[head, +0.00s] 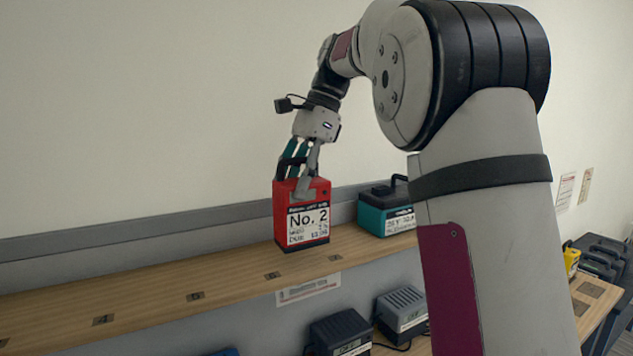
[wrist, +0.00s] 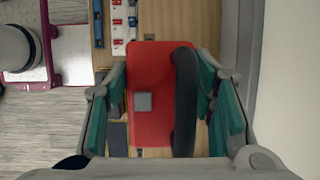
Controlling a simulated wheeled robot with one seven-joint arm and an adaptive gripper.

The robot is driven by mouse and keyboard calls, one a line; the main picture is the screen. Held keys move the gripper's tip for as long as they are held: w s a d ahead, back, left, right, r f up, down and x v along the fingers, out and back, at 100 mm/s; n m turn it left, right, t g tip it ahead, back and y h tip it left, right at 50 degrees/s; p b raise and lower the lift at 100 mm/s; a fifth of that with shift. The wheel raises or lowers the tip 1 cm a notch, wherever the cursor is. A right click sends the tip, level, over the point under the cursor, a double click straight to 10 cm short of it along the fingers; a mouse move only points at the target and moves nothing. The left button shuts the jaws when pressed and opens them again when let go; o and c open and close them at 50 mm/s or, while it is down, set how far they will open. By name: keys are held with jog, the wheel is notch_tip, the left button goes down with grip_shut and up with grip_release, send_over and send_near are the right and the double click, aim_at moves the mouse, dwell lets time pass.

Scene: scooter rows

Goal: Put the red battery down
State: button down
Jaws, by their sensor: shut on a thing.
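The red battery (head: 302,222) has a white label reading "No. 2" and a black handle on top. My gripper (head: 296,183) is shut on it from above, one finger coming down over its front. The battery is upright over the wooden shelf (head: 150,297); I cannot tell whether its base touches the board. In the wrist view the battery's red top (wrist: 150,115) shows between the fingers, with a grey square on it and the dark handle along its right side. The battery's underside is hidden.
A teal battery (head: 383,212) with a black top stands on the shelf to the right. The shelf left of the red battery is clear, with small number plates along its front. Grey and black chargers (head: 401,312) stand below. A yellow item (head: 571,261) is far right.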

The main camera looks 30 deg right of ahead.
jog(key=w+a+f+p, duration=0.2)
jog(key=w+a+f, duration=0.2)
jog(key=a, duration=0.3)
jog(key=shift+w, duration=0.4)
jog(key=shift+f, duration=0.1)
jog(key=c, duration=0.7)
grip_release()
jog(key=shift+f, duration=0.1)
jog(key=b+v, duration=0.2)
jog(key=v, duration=1)
jog(key=shift+a, duration=0.1)
